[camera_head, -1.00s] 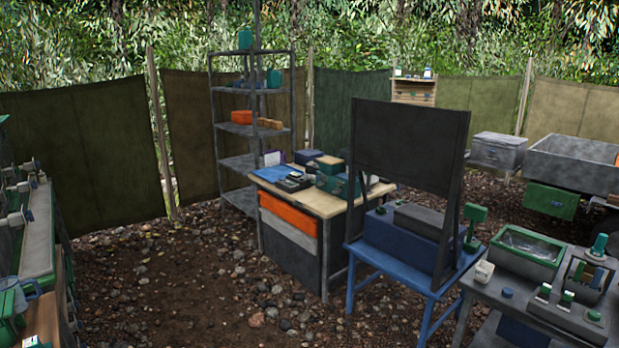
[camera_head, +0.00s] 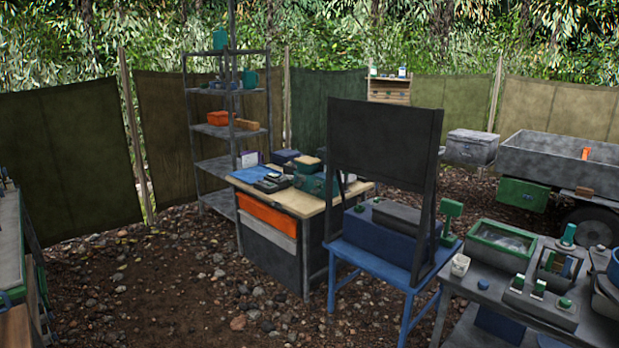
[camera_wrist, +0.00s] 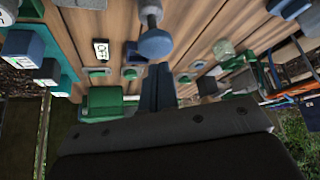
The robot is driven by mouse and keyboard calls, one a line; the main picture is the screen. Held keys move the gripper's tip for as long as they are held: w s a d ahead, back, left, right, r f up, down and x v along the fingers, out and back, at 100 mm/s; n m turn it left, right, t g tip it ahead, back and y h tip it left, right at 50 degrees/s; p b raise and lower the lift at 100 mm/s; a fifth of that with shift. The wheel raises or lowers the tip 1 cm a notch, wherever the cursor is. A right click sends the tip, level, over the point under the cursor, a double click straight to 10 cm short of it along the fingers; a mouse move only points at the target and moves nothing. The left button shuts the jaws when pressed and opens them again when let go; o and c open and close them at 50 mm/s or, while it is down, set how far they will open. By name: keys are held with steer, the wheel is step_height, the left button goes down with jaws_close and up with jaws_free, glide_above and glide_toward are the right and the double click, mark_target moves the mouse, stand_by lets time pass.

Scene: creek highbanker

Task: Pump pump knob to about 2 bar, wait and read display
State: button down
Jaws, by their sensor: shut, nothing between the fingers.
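In the wrist view, my gripper (camera_wrist: 160,88) is shut and empty, its dark fingers together and pointing at a wooden board. A round blue knob (camera_wrist: 155,43) on a grey stem shows just beyond the fingertips; it looks like the pump knob, but I cannot be sure. I cannot tell whether the fingertips touch it. A small white panel with dark marks (camera_wrist: 101,50) is on the board left of the knob; I cannot read it or tell whether it is the display. The head view does not show my gripper.
In the wrist view, a green box (camera_wrist: 104,101) and several small green and blue fittings surround the fingers. In the head view, a blue table (camera_head: 388,270) with a dark upright panel (camera_head: 385,140) and a grey bench (camera_head: 468,283) stand at the right. Stony ground is open at the left.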

steer(key=shift+f, duration=0.1)
stand_by(0.5)
steer(key=shift+f, duration=1.95)
steer(key=shift+r, duration=2.1)
